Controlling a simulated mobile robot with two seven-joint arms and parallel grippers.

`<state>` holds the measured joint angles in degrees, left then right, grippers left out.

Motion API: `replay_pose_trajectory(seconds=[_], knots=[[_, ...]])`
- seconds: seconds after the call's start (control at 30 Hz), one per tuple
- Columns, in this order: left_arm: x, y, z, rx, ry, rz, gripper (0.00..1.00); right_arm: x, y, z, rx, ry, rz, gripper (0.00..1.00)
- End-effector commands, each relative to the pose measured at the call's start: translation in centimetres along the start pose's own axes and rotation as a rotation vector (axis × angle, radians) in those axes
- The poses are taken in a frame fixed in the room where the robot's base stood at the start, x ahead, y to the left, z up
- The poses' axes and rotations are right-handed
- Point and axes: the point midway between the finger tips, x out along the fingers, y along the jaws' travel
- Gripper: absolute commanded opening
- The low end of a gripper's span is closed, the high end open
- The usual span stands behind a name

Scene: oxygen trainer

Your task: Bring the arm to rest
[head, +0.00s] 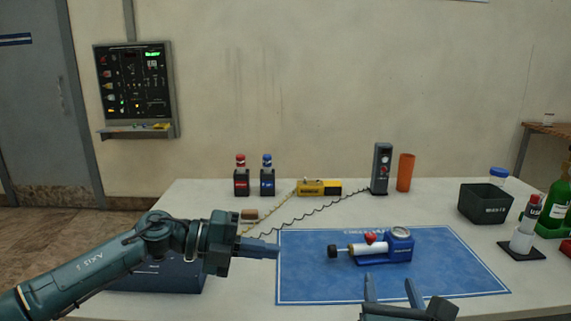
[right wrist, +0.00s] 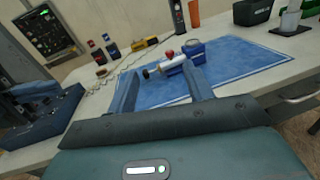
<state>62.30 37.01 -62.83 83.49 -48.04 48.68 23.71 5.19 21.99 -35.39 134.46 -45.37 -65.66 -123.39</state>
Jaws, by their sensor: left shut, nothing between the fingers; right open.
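My left gripper (head: 262,249) comes in from the left in the head view and is shut and empty, its tip at the left edge of the blue mat (head: 450,279). My right gripper (head: 393,290) is at the bottom of the head view, open and empty, in front of the mat. In the right wrist view its two fingers (right wrist: 163,92) stand apart, with the device beyond them. The device, with a blue body (head: 400,247), a white cylinder, a red knob and a round gauge, lies on the mat, apart from both grippers.
A dark blue box (head: 160,279) is partly hidden behind my left arm. Red-capped (head: 241,176) and blue-capped (head: 267,176) bottles, a yellow unit (head: 318,187), a grey unit (head: 381,168) and an orange cup (head: 405,172) stand at the back. A black bin (head: 485,203) is at right.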

Motion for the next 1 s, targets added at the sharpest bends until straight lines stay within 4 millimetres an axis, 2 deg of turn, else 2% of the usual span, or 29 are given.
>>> replay_pose_trajectory(seconds=[0.03, 0.1, 0.3, 0.43, 0.57, 0.67, 0.77, 0.87, 1.0], knots=[[1.0, -0.1, -1.0, -0.037, 0.011, -0.049, 0.0, 0.0, 0.1, -0.3, 0.058, 0.03, 0.009, 0.51], [2.0, -0.4, -1.7, -0.082, 0.005, -0.118, 0.0, -0.1, 0.3, -1.2, 0.15, 0.069, 0.023, 0.51], [3.9, -1.0, -3.9, -0.257, -0.042, -0.334, 0.0, -0.7, 1.0, -4.1, 0.472, 0.205, 0.046, 0.51], [4.3, -1.0, -5.0, -0.442, -0.123, -0.5, 0.0, -1.7, 1.4, -6.5, 0.765, 0.325, 0.029, 0.51], [3.5, 0.3, -5.8, -0.674, -0.254, -0.651, 0.0, -3.3, 1.6, -9.1, 1.113, 0.453, -0.033, 0.51], [2.2, 2.5, -6.5, -0.867, -0.377, -0.733, 0.0, -4.9, 1.6, -10.8, 1.388, 0.54, -0.111, 0.51], [0.6, 5.5, -7.6, -1.068, -0.516, -0.785, 0.0, -6.6, 1.4, -12.4, 1.664, 0.609, -0.217, 0.51], [-1.3, 9.2, -9.6, -1.27, -0.666, -0.805, 0.0, -8.5, 1.1, -13.8, 1.943, 0.657, -0.346, 0.51], [-4.2, 14.6, -13.9, -1.542, -0.871, -0.784, 0.0, -11.2, 0.3, -15.2, 2.313, 0.675, -0.55, 0.51]])
